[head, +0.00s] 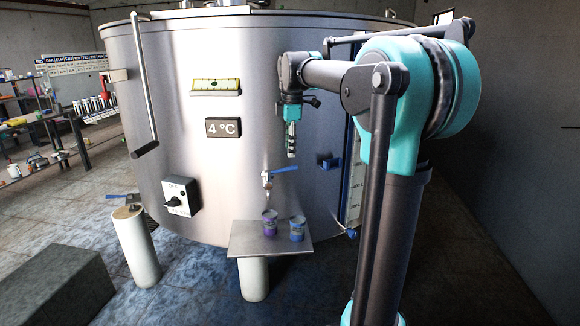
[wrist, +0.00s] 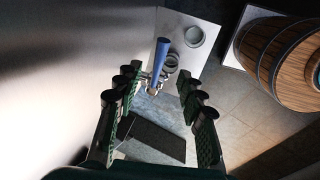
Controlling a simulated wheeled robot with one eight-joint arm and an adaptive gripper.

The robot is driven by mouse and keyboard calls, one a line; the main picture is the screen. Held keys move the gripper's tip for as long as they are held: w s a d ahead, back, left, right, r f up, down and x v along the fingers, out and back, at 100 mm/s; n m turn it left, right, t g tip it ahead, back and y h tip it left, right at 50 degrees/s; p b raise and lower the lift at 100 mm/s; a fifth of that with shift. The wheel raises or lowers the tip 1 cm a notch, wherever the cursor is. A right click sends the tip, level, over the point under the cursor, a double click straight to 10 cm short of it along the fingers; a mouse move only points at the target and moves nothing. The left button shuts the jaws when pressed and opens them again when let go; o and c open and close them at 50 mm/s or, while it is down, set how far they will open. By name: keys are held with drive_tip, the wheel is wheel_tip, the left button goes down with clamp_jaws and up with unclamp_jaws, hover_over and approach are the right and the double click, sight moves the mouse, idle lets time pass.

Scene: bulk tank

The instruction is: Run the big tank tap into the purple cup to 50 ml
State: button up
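The big steel tank (head: 235,110) fills the middle of the head view. Its tap (head: 267,180) has a blue lever (head: 285,170) sticking out to the right. The purple cup (head: 270,226) stands upright on a small metal shelf (head: 245,238) below the tap. In the wrist view my gripper (wrist: 158,82) is open and empty, with the blue lever (wrist: 161,60) showing beyond and between the fingers. The purple cup's contents cannot be read.
A second tap with a blue handle (head: 116,196) is at the tank's lower left, above a white post (head: 138,250). A switch box (head: 181,196) and a small blue bracket (head: 329,163) are on the tank front. A wooden barrel (wrist: 285,60) is right in the wrist view.

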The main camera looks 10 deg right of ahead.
sight(287, 169)
drive_tip(key=f, duration=0.2)
drive_tip(key=w+f, duration=0.1)
drive_tip(key=f, duration=0.5)
drive_tip(key=shift+w, duration=0.25)
drive_tip(key=shift+c, duration=0.6)
clamp_jaws()
